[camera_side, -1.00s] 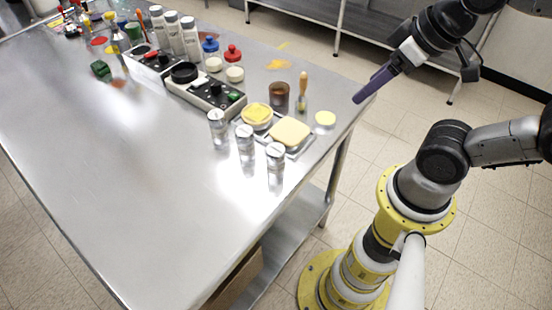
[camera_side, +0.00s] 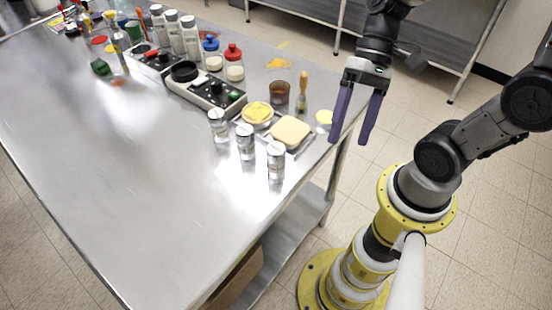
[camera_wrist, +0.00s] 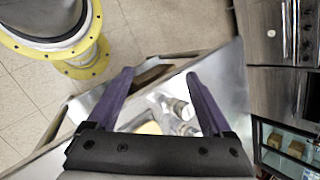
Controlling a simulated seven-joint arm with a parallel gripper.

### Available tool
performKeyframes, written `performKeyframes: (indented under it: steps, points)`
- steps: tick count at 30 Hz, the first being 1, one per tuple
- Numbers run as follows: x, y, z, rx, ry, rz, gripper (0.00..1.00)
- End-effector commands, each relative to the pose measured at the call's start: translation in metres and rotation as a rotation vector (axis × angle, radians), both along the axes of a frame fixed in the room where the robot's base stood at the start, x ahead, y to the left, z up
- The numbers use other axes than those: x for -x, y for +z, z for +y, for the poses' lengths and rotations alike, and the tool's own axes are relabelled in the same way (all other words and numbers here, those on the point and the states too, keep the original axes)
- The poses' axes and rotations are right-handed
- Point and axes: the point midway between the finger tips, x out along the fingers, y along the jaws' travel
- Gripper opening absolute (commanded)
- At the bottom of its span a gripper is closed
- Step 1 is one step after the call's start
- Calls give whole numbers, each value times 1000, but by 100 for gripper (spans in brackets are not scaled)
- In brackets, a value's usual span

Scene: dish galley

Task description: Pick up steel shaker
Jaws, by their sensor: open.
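Three similar steel shakers stand upright in a slanting row on the metal table. They are a left one (camera_side: 218,126), a middle one (camera_side: 245,142) and a front right one (camera_side: 275,162). I cannot tell which one the task means. My gripper (camera_side: 349,141) is open and empty, its two purple fingers hanging down near the table's right edge, to the right of the shakers and apart from them. In the wrist view my gripper (camera_wrist: 160,73) frames the table, and a shaker (camera_wrist: 182,109) shows near the right finger, small and partly unclear.
A tray with a yellow-topped round item (camera_side: 257,113) and a pale yellow block (camera_side: 290,131) sits just behind the shakers. A brown cup (camera_side: 279,92), a wooden-handled brush (camera_side: 302,92) and a black-and-white device (camera_side: 205,92) stand farther back. The table's front left is clear.

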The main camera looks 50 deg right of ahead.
Motion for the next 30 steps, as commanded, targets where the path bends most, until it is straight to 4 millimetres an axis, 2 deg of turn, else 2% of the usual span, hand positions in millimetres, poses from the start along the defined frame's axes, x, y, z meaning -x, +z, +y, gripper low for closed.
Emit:
performKeyframes:
  steps: [1, 5, 12, 18, 25, 30]
  points:
    - [-6, -9, -1, -81, -79, 95, 84]
    - [-24, -25, -3, -297, -281, 286, 84]
    - [-54, -63, -32, -694, -690, 559, 84]
    - [-56, -96, -57, -936, -959, 716, 84]
    - [-50, -105, -68, -1029, -1053, 758, 84]
    - [-57, -104, -53, -1027, -1050, 758, 84]
